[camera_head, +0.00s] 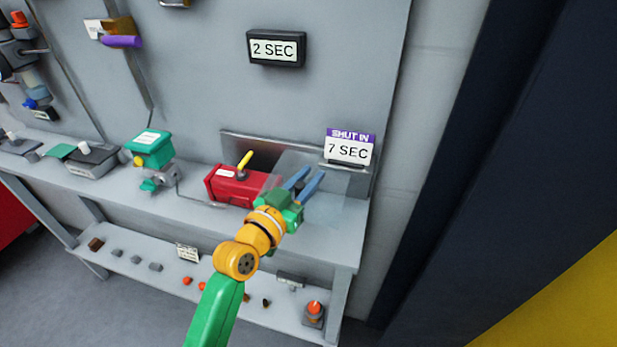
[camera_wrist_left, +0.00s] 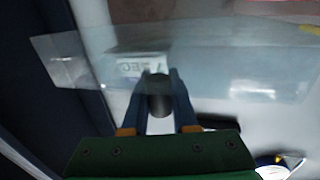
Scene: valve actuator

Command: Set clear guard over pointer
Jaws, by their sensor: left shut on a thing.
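The clear guard (camera_head: 333,207) is a see-through box-like cover at the right end of the bench. My left gripper (camera_head: 304,181) is shut on it, with blue fingers around a dark round knob (camera_wrist_left: 159,98) in the left wrist view. The guard's clear panel (camera_wrist_left: 225,68) spans much of that view. The yellow pointer (camera_head: 244,160) stands tilted on top of the red actuator box (camera_head: 222,186), left of the gripper. The guard's left part seems to overlap the red box's right end in the head view; whether they touch I cannot tell. My right gripper is not in view.
A "SHUT IN 7 SEC" sign (camera_head: 349,149) stands behind the guard. A teal-topped unit (camera_head: 150,149) sits on the grey bench (camera_head: 320,243) to the left. A "2 SEC" display (camera_head: 275,49) hangs on the wall. Small parts lie on the lower shelf (camera_head: 215,276).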

